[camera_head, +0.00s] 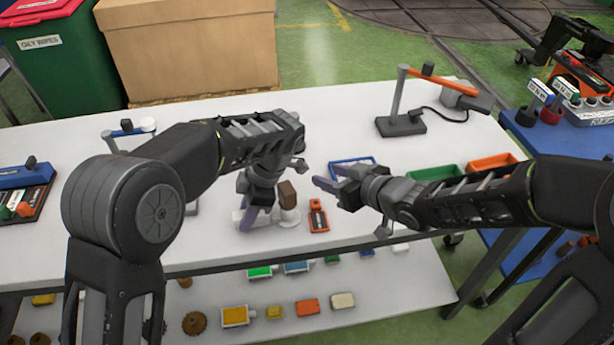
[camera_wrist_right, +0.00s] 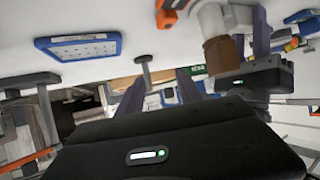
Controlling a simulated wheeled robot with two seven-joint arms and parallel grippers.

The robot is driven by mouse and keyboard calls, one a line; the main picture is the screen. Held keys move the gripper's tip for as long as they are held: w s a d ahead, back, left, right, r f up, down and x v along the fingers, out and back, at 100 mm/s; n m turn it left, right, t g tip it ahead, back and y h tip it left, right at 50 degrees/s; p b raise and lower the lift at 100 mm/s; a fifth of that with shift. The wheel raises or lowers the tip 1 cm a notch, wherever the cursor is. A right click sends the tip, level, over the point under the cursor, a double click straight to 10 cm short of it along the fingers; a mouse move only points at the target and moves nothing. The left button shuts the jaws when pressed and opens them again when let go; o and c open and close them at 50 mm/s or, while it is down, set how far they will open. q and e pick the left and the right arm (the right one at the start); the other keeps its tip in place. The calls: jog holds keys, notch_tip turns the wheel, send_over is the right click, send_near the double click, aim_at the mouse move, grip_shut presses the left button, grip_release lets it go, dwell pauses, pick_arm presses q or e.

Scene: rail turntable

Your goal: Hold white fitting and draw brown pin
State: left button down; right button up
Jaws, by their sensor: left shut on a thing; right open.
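The white fitting (camera_head: 289,217) lies near the front edge of the white table, partly hidden by my left gripper (camera_head: 250,215), which is shut on it from above. The brown pin (camera_head: 287,195) stands out of the fitting, just right of the left gripper. In the right wrist view the brown pin (camera_wrist_right: 220,54) projects from the white fitting (camera_wrist_right: 211,19), beside the dark left gripper (camera_wrist_right: 262,40). My right gripper (camera_head: 328,180) is open and empty, to the right of the pin and apart from it. Its two fingers (camera_wrist_right: 160,88) show nothing between them.
An orange and black tool (camera_head: 318,216) lies right of the fitting. A blue-rimmed tray (camera_head: 352,161) is behind the right gripper. Green (camera_head: 434,173) and orange (camera_head: 492,161) bins and a lamp-like stand (camera_head: 401,124) are further right. Clear tabletop lies behind the arms.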

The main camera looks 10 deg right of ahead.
notch_tip(320, 180, up, 3)
jog(key=m+g+h, duration=0.1)
jog(key=m+h, duration=0.1)
jog(key=m, duration=0.1)
jog(key=g, duration=0.5)
send_near(292, 195)
jog(key=shift+a+f+h, duration=0.25)
jog(key=shift+f+h, duration=0.15)
jog(key=shift+f, duration=0.05)
jog(key=shift+f, duration=0.1)
jog(key=x, duration=1.2)
jog(key=shift+w+r, duration=0.2)
jog(key=shift+w, duration=0.05)
jog(key=shift+c, duration=0.4)
jog(key=shift+a, duration=0.1)
grip_shut()
